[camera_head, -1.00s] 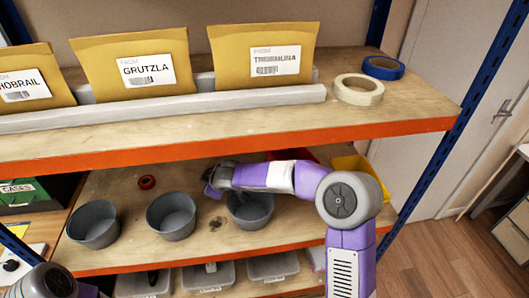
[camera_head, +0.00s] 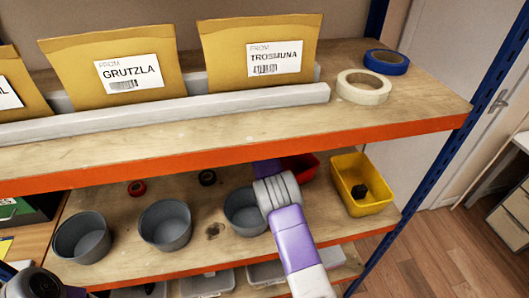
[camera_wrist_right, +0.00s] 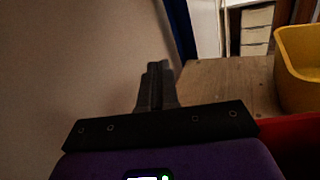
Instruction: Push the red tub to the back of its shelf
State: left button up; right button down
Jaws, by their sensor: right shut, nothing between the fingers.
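The red tub (camera_head: 307,168) is on the lower shelf in the head view, partly hidden by the upper shelf's edge and my right arm. Its red side also shows at the lower right of the wrist view (camera_wrist_right: 290,138), close beside my gripper's base. My right gripper (camera_wrist_right: 158,72) has its fingers together with nothing between them. It points past the tub, with the wall to its left. In the head view, the right gripper is hidden behind the upper shelf. My left gripper is out of view.
A yellow tub (camera_head: 350,205) holding a dark item stands right of the red tub. Several grey pots, such as one (camera_head: 165,226), stand along the front. The orange upper shelf edge (camera_head: 200,162) hangs over the arm.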

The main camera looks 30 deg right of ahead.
jog(key=s+a+n+g, duration=0.1)
jog(key=s+a, duration=0.2)
jog(key=a, duration=1.7)
jog(key=shift+h, duration=0.3)
notch_tip(320, 180, down, 5)
jog(key=shift+d+b, duration=0.1)
jog(key=shift+b, duration=0.75)
jog(key=shift+d+r, duration=0.15)
jog(key=shift+d, duration=0.3)
